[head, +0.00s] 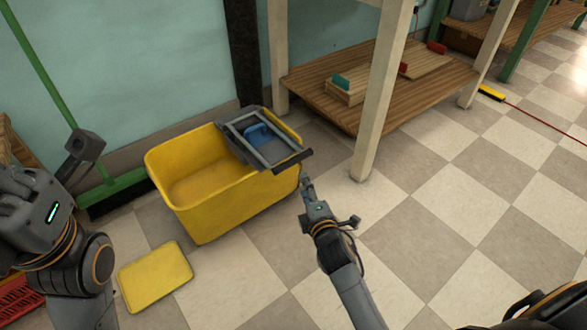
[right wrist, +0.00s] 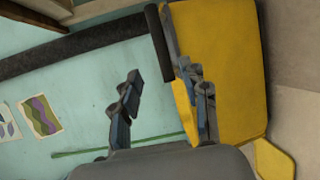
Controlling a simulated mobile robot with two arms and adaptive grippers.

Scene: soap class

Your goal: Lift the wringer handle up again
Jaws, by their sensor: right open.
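The yellow bucket (head: 205,205) stands on the tiled floor, with the grey wringer (head: 235,147) set in its right end. The wringer's handle is a frame lying low across the top, with its dark grip bar (head: 293,160) sticking out past the bucket's right rim. My right gripper (head: 307,184) is open, just below and beside the bar's end.
A yellow board (head: 155,276) lies on the floor before the bucket. A green broom (head: 115,190) leans on the wall to the left. A wooden shelf unit (head: 372,95) with a pale leg stands behind right.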

